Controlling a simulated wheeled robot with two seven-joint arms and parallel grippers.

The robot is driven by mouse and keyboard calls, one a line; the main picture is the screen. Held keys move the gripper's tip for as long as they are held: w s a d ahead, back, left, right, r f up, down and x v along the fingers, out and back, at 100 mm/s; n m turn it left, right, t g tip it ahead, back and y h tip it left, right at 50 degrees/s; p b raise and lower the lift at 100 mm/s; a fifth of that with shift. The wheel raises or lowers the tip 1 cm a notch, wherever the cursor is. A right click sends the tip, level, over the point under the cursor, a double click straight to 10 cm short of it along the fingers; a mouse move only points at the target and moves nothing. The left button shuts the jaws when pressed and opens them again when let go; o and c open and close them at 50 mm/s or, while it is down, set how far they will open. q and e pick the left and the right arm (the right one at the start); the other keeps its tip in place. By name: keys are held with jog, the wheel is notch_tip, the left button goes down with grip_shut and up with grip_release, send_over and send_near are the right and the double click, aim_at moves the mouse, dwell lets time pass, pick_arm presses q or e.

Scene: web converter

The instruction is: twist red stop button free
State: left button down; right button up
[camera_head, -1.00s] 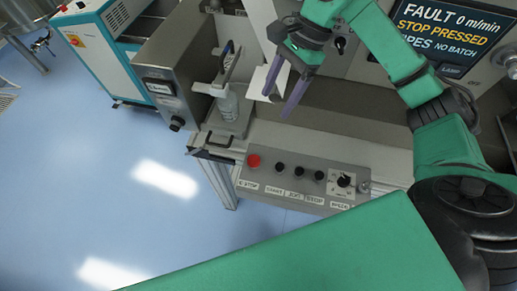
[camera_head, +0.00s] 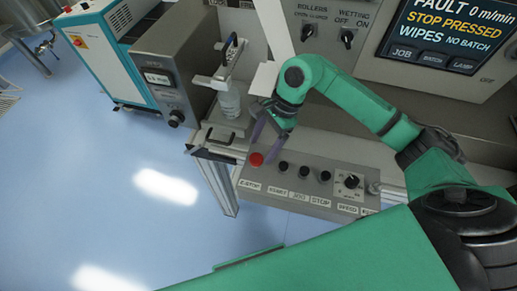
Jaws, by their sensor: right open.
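The red stop button (camera_head: 256,159) is at the left end of the grey control box (camera_head: 225,172), above a label reading E-STOP. It stands clear in view, with its top face showing. My right gripper (camera_head: 267,138) has come in from the upper right, with its purple fingers pointing down just behind the button. The fingers are apart and empty. I cannot tell whether a fingertip touches the button. My left gripper is not in view.
Several black buttons and a speed knob (camera_head: 351,182) sit right of the red button. A clear bottle (camera_head: 229,103) stands behind on the left. A screen (camera_head: 445,38) reads FAULT and STOP PRESSED. Blue floor (camera_head: 90,190) lies open at left.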

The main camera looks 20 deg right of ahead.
aim_at(257, 158)
jog(key=x, duration=0.3)
jog(key=shift+p, duration=0.3)
jog(key=shift+a+f, duration=0.2)
jog(key=shift+f, duration=0.2)
grip_shut()
jog(key=shift+f+m+t+b, duration=0.15)
jog(key=shift+m+t+b, duration=0.55)
jog(key=shift+m+b, duration=1)
jog(key=shift+s+m+t+b, duration=0.15)
jog(key=shift+m+t+b, duration=0.25)
jog(key=shift+m+b, duration=0.6)
jog(key=shift+s+m+t+b, duration=0.1)
jog(key=shift+m+t+b, duration=0.2)
jog(key=shift+m+b, duration=0.4)
